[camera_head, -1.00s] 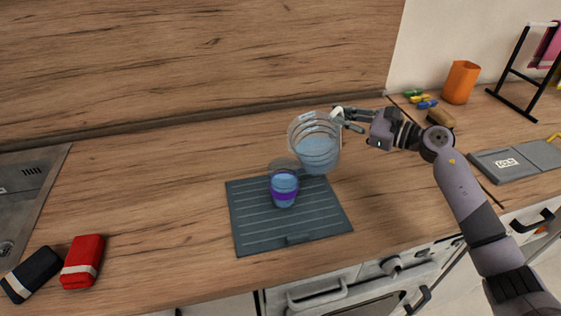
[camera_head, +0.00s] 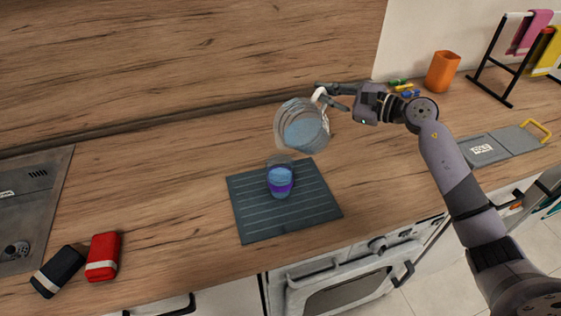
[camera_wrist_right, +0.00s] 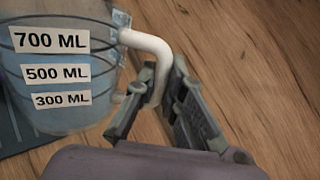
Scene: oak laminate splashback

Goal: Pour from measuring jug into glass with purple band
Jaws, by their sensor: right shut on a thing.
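The measuring jug (camera_head: 302,131) is clear, with blue liquid inside and a white handle. It is held in the air, tilted to the left, above and behind the glass. The right wrist view shows its 700, 500 and 300 ML labels (camera_wrist_right: 55,73). My right gripper (camera_head: 333,96) is shut on the white handle (camera_wrist_right: 150,45), with one finger on each side of it. The glass with the purple band (camera_head: 280,186) stands upright on the dark mat and holds blue liquid. No stream between jug and glass can be made out. My left gripper is out of view.
The dark ribbed mat (camera_head: 316,207) lies on the wooden counter. A red packet (camera_head: 103,262) and a black packet (camera_head: 58,274) lie front left, near the sink (camera_head: 25,215). An orange cup (camera_head: 442,72) and a black rack (camera_head: 490,78) stand back right.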

